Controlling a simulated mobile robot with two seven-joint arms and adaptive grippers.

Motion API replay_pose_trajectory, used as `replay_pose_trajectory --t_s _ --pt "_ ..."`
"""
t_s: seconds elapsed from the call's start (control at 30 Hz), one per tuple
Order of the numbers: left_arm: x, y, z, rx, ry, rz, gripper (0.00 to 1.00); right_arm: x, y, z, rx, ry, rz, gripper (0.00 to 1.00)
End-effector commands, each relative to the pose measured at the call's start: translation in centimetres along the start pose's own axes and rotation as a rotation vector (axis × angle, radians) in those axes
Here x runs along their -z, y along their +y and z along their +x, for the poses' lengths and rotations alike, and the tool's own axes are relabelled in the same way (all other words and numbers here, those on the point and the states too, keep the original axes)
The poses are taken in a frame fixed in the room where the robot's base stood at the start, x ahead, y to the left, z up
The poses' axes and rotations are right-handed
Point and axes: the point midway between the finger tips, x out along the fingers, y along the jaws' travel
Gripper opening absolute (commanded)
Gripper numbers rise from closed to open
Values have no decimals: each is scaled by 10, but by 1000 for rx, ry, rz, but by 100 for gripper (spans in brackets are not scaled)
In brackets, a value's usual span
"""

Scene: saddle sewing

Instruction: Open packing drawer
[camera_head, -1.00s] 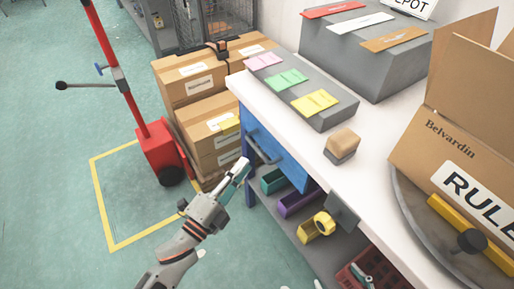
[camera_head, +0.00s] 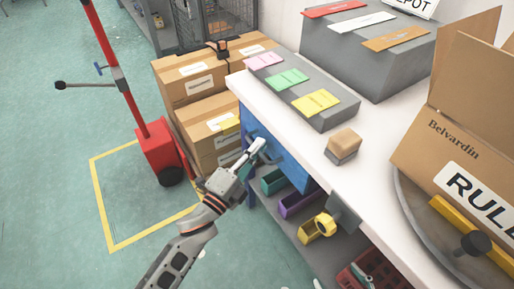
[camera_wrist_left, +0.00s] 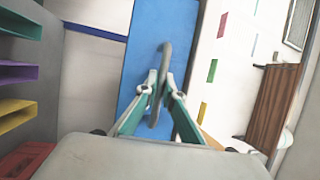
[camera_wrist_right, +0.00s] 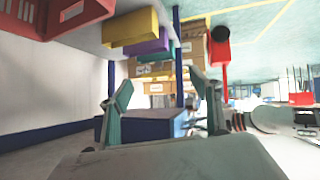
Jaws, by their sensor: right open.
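The blue packing drawer (camera_head: 283,152) sits under the white tabletop, its front flush with the table side; it looks closed. Its grey bar handle (camera_wrist_left: 166,55) shows in the left wrist view against the blue front (camera_wrist_left: 145,40). My left gripper (camera_head: 260,145) is at the drawer front. In the left wrist view my left gripper (camera_wrist_left: 160,85) has its fingertips drawn together on both sides of the handle, shut on it. My right gripper (camera_wrist_right: 163,90) is open and empty in its own wrist view, with the blue drawer (camera_wrist_right: 155,128) beyond; it is outside the head view.
Coloured bins, teal (camera_head: 274,181), purple (camera_head: 299,203) and yellow (camera_head: 318,228), stand on the shelf below the drawer. Stacked cartons (camera_head: 208,120) and a red lift (camera_head: 160,150) stand to the left. A wooden-topped block (camera_head: 343,145) sits on the tabletop (camera_head: 370,165).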

Motion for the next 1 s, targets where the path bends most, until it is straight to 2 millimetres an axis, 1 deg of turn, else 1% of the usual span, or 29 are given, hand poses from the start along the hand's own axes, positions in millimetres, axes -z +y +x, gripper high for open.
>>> replay_pose_trajectory --t_s 0.27,0.37,0.47,0.57,0.67,1.0 --pt "-1 -1 -3 -1 0 1 0 3 1 0 -1 5 0 63" --pt "-5 -2 -10 -1 -1 3 0 6 2 0 -3 9 -3 63" --pt "-9 -6 -22 0 0 4 0 6 4 -2 -7 7 -7 63" --pt "-17 -11 -40 0 0 5 0 5 4 -5 -8 1 -9 63" --pt "-26 -15 -62 -1 0 6 0 0 4 -6 -8 -10 -11 63" --pt "-60 -30 -145 -3 -1 2 0 -1 7 -6 -16 -12 -12 63"
